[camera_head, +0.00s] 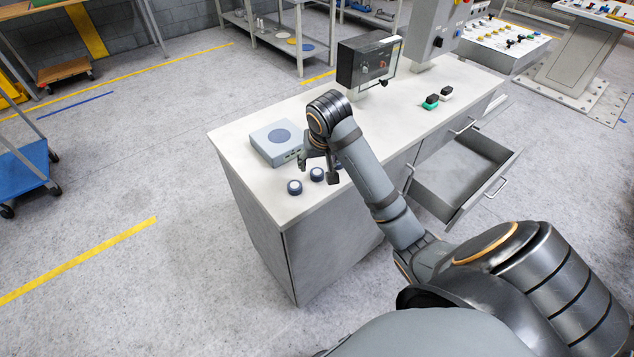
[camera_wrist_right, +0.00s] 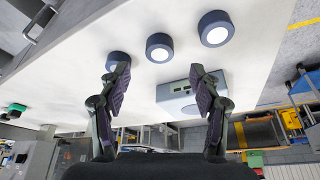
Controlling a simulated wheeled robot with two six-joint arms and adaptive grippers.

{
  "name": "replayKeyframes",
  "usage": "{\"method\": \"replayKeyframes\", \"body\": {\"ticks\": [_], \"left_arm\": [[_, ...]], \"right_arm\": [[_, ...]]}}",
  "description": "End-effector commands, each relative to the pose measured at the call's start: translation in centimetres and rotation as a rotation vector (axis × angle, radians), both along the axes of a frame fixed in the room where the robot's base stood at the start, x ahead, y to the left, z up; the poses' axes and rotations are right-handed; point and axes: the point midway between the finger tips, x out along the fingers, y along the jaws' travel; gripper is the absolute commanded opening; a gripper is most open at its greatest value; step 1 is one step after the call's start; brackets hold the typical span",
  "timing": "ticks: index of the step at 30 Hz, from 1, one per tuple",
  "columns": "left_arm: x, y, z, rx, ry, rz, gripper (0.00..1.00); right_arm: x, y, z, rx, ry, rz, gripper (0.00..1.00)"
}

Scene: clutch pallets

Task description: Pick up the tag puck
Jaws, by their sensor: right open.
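Three round pucks with dark blue sides and pale tops lie in a row on the worktop; I cannot tell which is the tag puck. In the head view they are the near puck (camera_head: 294,187), the middle puck (camera_head: 317,174) and a third puck partly hidden behind my gripper. In the wrist view they are the left puck (camera_wrist_right: 118,61), the middle puck (camera_wrist_right: 159,47) and the right puck (camera_wrist_right: 216,28). My right gripper (camera_head: 318,172) is open and empty above the row. Its fingers (camera_wrist_right: 159,75) also show in the wrist view, apart from each other. My left gripper is out of view.
A grey box with a round dark pad (camera_head: 270,142) sits on the worktop (camera_head: 240,135) beside the pucks. A panel box (camera_head: 368,62) stands farther back, near green and black small parts (camera_head: 431,102). An open drawer (camera_head: 455,180) juts from the cabinet's right side.

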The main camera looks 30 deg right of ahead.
Motion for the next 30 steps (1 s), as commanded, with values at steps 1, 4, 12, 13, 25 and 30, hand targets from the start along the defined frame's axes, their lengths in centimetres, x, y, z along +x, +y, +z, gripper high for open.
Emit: {"method": "replayKeyframes", "body": {"ticks": [1, 4, 12, 13, 25, 30], "left_arm": [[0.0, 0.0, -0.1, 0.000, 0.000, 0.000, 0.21], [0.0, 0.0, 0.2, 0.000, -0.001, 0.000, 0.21], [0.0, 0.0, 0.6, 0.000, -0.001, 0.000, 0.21], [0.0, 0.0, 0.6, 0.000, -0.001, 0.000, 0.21], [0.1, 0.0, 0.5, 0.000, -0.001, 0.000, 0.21], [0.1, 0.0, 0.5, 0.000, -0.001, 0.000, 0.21]], "right_arm": [[0.1, 0.0, -0.1, 0.000, -0.001, 0.000, 0.64], [0.2, -0.1, -0.5, 0.000, 0.003, 0.001, 0.64], [1.5, -0.6, -4.5, 0.002, 0.001, 0.000, 0.64], [1.5, -0.7, -4.7, 0.000, 0.002, 0.001, 0.64], [1.6, -0.7, -4.8, 0.000, 0.000, 0.001, 0.41], [1.6, -0.7, -4.8, 0.000, 0.000, 0.001, 0.18]]}}
